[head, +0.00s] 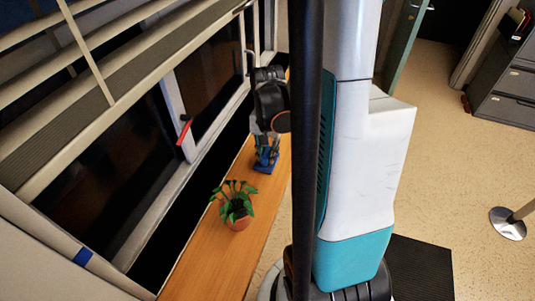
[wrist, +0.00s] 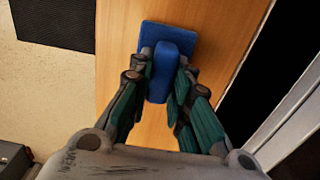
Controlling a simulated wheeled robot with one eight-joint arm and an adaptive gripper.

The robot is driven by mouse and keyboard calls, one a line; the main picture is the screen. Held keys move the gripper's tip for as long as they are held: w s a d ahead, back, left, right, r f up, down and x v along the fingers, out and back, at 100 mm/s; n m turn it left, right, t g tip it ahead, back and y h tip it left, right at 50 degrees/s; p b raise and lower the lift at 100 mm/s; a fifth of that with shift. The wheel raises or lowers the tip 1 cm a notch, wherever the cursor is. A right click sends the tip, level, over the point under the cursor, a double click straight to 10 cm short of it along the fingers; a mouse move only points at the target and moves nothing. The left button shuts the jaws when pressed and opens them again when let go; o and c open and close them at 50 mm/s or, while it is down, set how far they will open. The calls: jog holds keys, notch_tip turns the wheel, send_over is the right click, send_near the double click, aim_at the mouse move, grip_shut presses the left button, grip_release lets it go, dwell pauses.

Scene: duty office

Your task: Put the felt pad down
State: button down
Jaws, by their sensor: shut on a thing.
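The felt pad is a blue block with a raised grip and a flat base (wrist: 152,32). In the wrist view, my gripper (wrist: 163,80) is shut on the raised grip, one finger on each side. In the head view, the blue pad (head: 265,165) shows small below my gripper (head: 264,148), at the wooden sill or shelf. The pad's base appears at or just over the wood; I cannot tell whether it touches.
A potted plant (head: 238,206) stands on the narrow wooden surface (head: 205,252), nearer than the pad. Windows with a red handle (head: 184,129) run along the left. A metal post base (head: 508,224) and grey drawers (head: 503,90) stand on the right.

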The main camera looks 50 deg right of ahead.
jog(key=c, duration=1.9)
grip_release()
jog(key=shift+f, duration=0.15)
jog(key=o, duration=0.4)
notch_tip(320, 180, up, 12)
jog(key=p, duration=0.3)
jog(key=shift+r, duration=0.2)
